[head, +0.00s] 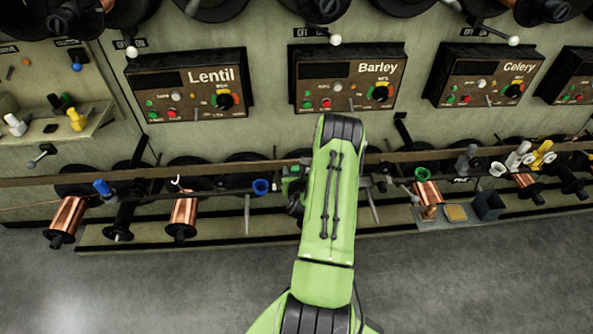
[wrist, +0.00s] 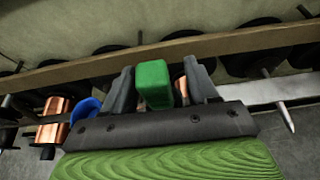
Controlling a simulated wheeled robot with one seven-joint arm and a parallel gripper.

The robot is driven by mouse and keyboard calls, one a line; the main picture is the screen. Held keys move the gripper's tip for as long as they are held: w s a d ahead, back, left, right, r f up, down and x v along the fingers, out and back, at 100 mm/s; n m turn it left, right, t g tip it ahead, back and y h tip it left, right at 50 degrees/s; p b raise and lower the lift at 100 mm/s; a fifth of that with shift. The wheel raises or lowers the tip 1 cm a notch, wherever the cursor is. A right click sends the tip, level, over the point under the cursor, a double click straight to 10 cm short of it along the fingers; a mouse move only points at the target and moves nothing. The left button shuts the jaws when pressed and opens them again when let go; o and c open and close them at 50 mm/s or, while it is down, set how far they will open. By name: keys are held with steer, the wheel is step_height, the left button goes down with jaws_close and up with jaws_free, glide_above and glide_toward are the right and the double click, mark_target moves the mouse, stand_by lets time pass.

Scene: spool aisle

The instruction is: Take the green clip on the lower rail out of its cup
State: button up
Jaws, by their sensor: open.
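The green clip (wrist: 153,84) shows as an upright green block in the wrist view, between the two grey fingers of my gripper (wrist: 161,66). The fingers stand apart, with a visible gap on the right side of the clip and a narrower one on the left. The cup beneath the clip is hidden behind the gripper's dark palm. In the head view my gripper (head: 293,190) is at the lower rail (head: 226,188), mostly covered by my green arm. A blue cup (head: 261,186) is on the rail just left of it; it also shows in the wrist view (wrist: 84,109).
Copper spools (head: 183,215) hang below the rail. A blue clip (head: 102,188) stands farther left. To the right are a green cup (head: 423,174), a grey clip (head: 466,158) and a small tray (head: 446,222). A long wooden bar (wrist: 222,42) runs behind the fingers.

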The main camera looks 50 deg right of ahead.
steer(key=shift+w+a, duration=0.15)
steer(key=shift+s+a+r, duration=0.2)
steer(key=shift+r, duration=0.05)
steer(key=shift+c, duration=0.4)
steer(key=shift+d+f, duration=0.1)
steer(key=c, duration=1)
step_height(320, 180, up, 18)
steer(key=p, duration=1.3)
